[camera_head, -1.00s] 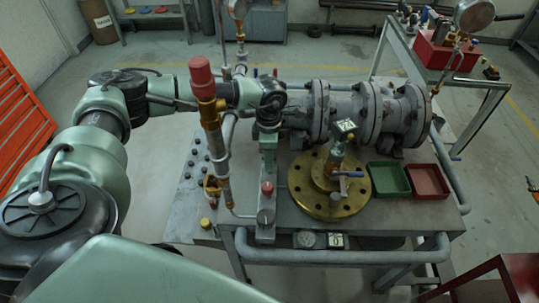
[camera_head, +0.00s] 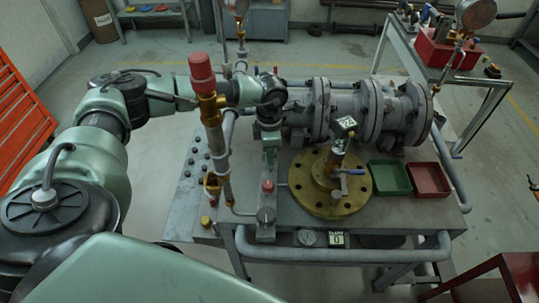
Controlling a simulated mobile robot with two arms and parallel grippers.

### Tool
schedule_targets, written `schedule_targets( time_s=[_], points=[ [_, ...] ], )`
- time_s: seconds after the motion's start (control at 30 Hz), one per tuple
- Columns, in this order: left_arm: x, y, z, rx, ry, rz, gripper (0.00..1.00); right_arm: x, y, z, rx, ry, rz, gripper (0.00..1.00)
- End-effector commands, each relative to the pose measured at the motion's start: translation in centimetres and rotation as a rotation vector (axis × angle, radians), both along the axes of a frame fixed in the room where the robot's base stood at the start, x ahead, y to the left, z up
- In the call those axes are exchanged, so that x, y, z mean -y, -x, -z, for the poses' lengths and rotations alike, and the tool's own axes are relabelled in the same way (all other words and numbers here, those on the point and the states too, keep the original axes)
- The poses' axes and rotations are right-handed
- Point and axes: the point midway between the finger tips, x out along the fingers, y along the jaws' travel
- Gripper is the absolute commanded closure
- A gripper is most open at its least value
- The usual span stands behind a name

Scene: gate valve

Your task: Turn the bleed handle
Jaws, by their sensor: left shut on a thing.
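My left arm reaches in from the left, over the bench, and its wrist bends down near the pipe. My left gripper (camera_head: 269,150) points down above a narrow grey plate at the bench's left-middle. It is shut on what seems to be the bleed handle, which its fingers and hand mostly hide. I cannot tell how far the handle is turned. My right gripper is not in view.
An upright pipe with a red cap (camera_head: 201,68) stands close left of the gripper. A brass flange (camera_head: 317,198) with a blue-tipped lever (camera_head: 350,171) is to the right. Flanged grey pipework (camera_head: 343,112) lies behind. Green (camera_head: 390,192) and red (camera_head: 446,195) trays sit further right.

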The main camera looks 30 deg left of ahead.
Motion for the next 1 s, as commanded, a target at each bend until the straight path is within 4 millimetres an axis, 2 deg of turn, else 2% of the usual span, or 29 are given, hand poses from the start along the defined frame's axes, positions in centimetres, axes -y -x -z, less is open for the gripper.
schedule_targets(
  time_s=[1.0],
  points=[
    [0.0, -0.1, 0.0, 0.002, 0.0, -0.948, 1.0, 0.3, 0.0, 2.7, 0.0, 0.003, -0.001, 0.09]
  ],
)
